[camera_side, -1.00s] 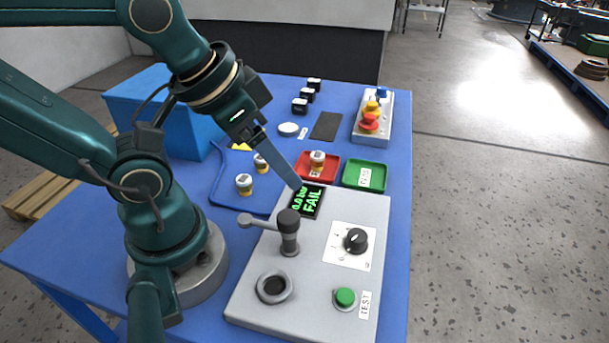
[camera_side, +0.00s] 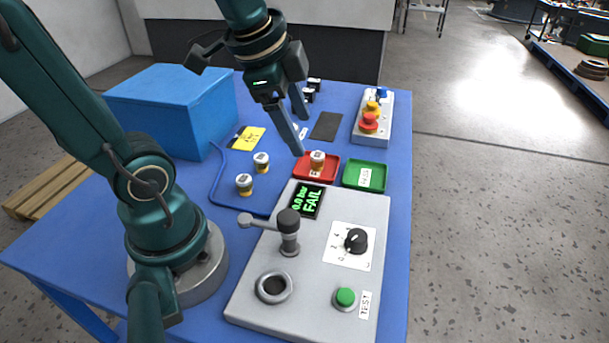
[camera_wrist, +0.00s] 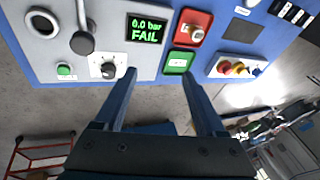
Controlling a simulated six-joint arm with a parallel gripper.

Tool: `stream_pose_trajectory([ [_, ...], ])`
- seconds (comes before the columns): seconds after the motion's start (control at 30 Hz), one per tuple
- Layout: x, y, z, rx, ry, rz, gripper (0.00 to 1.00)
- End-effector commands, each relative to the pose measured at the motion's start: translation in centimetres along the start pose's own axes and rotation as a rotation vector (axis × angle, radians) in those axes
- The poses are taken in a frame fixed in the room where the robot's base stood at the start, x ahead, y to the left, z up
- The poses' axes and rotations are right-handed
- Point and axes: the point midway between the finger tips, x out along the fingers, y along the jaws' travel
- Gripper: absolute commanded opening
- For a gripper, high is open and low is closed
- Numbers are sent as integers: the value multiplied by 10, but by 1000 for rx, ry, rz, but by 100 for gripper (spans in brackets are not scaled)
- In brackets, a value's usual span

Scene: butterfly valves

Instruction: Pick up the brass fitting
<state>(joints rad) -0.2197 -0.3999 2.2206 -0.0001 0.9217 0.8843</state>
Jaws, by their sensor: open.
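Several small fittings with white bodies and brass-coloured ends are in the side view. Two stand on the blue table, a nearer fitting (camera_side: 244,184) and a farther fitting (camera_side: 261,162). A third fitting (camera_side: 317,159) stands in the red tray (camera_side: 329,176); it also shows in the wrist view (camera_wrist: 197,33). Which one is meant I cannot tell. My gripper (camera_side: 301,136) is open and empty, above and slightly behind the red tray, fingers pointing down. In the wrist view, my gripper (camera_wrist: 160,80) has its fingers spread over the floor, with nothing between them.
A grey test panel (camera_side: 325,272) holds a lever (camera_side: 262,222), black knob (camera_side: 355,240), green button (camera_side: 345,297) and display reading FAIL (camera_side: 306,200). A green tray (camera_side: 364,175) is right of the red one. A blue box (camera_side: 172,110) and button box (camera_side: 371,120) stand farther back.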

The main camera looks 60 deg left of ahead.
Motion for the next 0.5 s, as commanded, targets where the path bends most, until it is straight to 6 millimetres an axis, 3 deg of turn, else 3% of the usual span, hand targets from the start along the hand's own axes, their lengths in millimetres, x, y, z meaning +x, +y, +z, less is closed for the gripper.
stream_pose_trajectory([
  [0.1,22,-35,14,75,-88,44,72],
  [0.3,63,-80,58,114,-190,157,72],
  [0.5,94,-96,107,-6,-247,257,72],
])
